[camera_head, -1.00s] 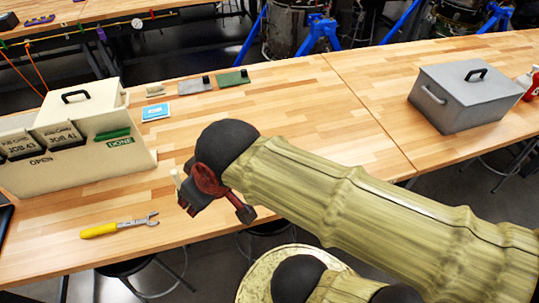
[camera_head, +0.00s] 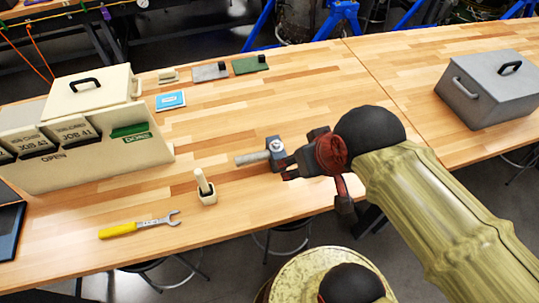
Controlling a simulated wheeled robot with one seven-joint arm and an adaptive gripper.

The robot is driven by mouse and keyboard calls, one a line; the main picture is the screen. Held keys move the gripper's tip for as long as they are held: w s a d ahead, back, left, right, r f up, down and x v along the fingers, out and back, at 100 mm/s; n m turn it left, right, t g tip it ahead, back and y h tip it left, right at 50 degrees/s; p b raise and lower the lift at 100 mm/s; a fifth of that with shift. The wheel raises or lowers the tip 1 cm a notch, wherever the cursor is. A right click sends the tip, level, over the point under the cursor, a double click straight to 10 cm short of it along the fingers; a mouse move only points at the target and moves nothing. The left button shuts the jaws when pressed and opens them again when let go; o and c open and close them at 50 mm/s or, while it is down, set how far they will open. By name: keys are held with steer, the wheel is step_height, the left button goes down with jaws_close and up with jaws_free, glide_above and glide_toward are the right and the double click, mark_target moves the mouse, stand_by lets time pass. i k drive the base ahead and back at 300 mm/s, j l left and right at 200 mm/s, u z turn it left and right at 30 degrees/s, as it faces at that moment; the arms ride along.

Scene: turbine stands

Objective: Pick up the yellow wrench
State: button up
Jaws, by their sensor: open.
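The yellow wrench (camera_head: 120,230) lies on the wooden table near its front edge, at the lower left in the head view. It has a yellow handle at the left and a silver open jaw at the right. My gripper (camera_head: 287,169) is open and empty, to the right of the wrench and well apart from it. It points left, with its fingertips close to a hammer-like tool (camera_head: 252,157); I cannot tell whether they touch it.
A small white holder (camera_head: 207,193) with a peg stands between wrench and gripper. A cream job box (camera_head: 92,95) stands at the left, a grey lidded box (camera_head: 488,95) at the right. A blue card (camera_head: 171,100) and small blocks lie behind. The table's middle back is clear.

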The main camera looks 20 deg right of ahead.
mark_target(133, 227)
steer(key=u, duration=1.65)
steer(key=i+j+z, duration=0.5)
steer(key=z, duration=0.25)
steer(key=i+j+z, duration=0.15)
steer(key=j+z, duration=0.2)
steer(key=j, duration=0.05)
